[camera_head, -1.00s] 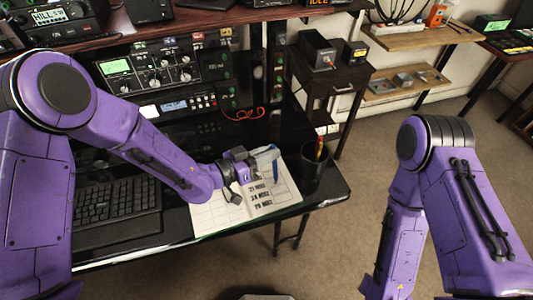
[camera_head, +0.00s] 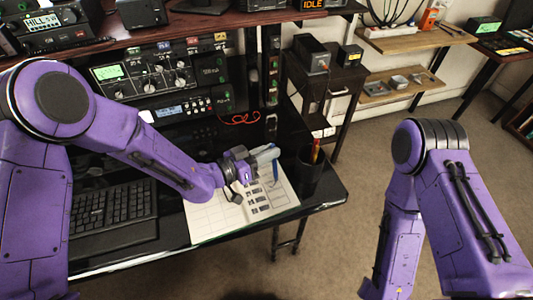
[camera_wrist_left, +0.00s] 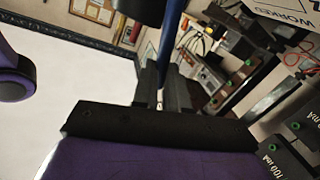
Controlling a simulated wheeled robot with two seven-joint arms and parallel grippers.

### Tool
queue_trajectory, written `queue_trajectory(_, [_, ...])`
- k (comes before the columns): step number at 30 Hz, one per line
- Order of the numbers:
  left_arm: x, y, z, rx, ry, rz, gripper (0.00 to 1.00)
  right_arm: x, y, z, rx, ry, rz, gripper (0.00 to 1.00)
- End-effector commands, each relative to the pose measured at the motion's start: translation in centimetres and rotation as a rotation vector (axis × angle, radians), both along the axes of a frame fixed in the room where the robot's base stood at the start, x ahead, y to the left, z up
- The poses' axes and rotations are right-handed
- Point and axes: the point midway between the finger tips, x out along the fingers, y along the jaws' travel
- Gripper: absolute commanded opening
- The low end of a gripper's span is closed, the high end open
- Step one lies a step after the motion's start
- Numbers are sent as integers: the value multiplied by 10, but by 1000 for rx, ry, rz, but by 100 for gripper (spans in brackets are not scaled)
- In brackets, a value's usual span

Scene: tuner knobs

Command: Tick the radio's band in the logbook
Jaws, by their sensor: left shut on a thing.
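The logbook (camera_head: 212,222) lies open on the black desk, with a few printed rows on its right page too small to read now. My left gripper (camera_head: 262,160) is over the right page and shut on a blue pen (camera_head: 275,172). The pen also shows between the fingers in the left wrist view (camera_wrist_left: 171,38). I cannot tell whether its tip touches the paper.
A dark pen cup (camera_head: 309,175) stands close to the right of the logbook, near the desk's right edge. A black keyboard (camera_head: 115,205) lies to the left. A unit with a blue display (camera_head: 168,110) sits below the radio gear. Open floor lies to the right.

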Motion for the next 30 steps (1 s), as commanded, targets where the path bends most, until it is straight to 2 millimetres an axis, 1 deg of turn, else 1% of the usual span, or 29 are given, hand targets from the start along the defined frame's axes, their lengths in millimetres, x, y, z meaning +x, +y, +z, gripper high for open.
queue_trajectory(8, [1,-1,0,1,1,0,0,0,0,0,0,0,0,0])
queue_trajectory(11, [1,-1,4,0,0,0,0,0,0,3,0,0,0,0])
queue_trajectory(27, [1,-1,57,1,1,0,0,0,0,45,0,0,0,0])
queue_trajectory(30, [1,-1,62,1,1,0,0,0,0,48,0,0,0,0])
